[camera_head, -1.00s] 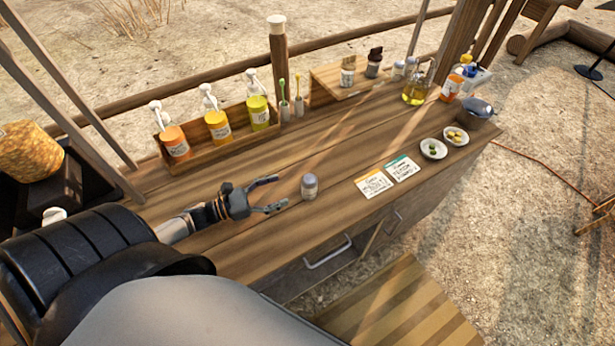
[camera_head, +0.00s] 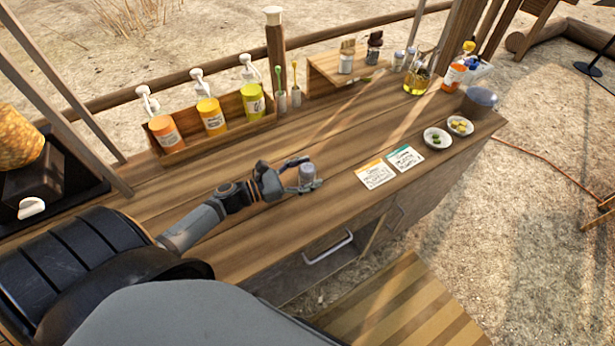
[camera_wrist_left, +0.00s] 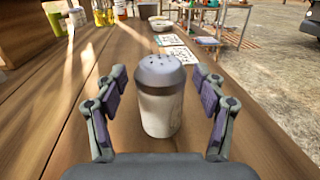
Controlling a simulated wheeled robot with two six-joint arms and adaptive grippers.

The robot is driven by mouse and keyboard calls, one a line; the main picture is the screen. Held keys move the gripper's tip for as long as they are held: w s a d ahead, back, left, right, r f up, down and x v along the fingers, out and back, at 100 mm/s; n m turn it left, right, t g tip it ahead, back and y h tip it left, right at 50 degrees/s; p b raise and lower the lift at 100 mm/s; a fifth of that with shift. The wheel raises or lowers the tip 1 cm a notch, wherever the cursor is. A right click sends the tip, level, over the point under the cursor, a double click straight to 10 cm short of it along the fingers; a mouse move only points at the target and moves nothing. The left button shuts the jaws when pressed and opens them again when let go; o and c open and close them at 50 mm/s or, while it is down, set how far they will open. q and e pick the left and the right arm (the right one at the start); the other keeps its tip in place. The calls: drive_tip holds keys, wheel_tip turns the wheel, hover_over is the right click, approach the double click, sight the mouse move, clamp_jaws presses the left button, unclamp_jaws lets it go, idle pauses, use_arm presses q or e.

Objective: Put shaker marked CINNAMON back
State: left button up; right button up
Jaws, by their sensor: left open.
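A small shaker with a grey perforated lid and a pale body (camera_head: 307,175) stands upright on the wooden counter. It also shows large in the left wrist view (camera_wrist_left: 161,97), between the two fingers; no label can be read on it. My left gripper (camera_head: 303,177) is open around the shaker, with a gap on each side in the left wrist view (camera_wrist_left: 160,105). Two more shakers, one pale (camera_head: 346,60) and one dark-topped (camera_head: 374,48), stand on a small wooden shelf (camera_head: 325,67) at the back. My right gripper is not in view.
A wooden rack (camera_head: 168,153) of pump bottles stands at the back left. Two cards (camera_head: 375,173) lie right of the shaker, then small bowls (camera_head: 437,138). An oil bottle (camera_head: 416,82) stands at the far right. The counter's front edge is close.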

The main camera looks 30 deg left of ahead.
sight(307, 167)
use_arm(q)
drive_tip(key=shift+s, duration=0.1)
drive_tip(key=shift+c, duration=0.6)
drive_tip(key=c, duration=1.3)
drive_tip(key=shift+r, duration=0.35)
wheel_tip(307, 167, up, 3)
drive_tip(key=shift+r, duration=0.1)
drive_tip(key=s+d+r+p, duration=0.2)
drive_tip(key=s+r, duration=0.1)
drive_tip(key=s+d+r+p, duration=0.3)
drive_tip(key=s, duration=0.1)
drive_tip(key=s+d+r+p, duration=0.2)
drive_tip(key=s+r, duration=0.1)
drive_tip(key=s, duration=0.1)
drive_tip(key=shift+s+d+r+p, duration=0.1)
drive_tip(key=shift+s+d+p, duration=0.1)
drive_tip(key=shift+d+p, duration=0.15)
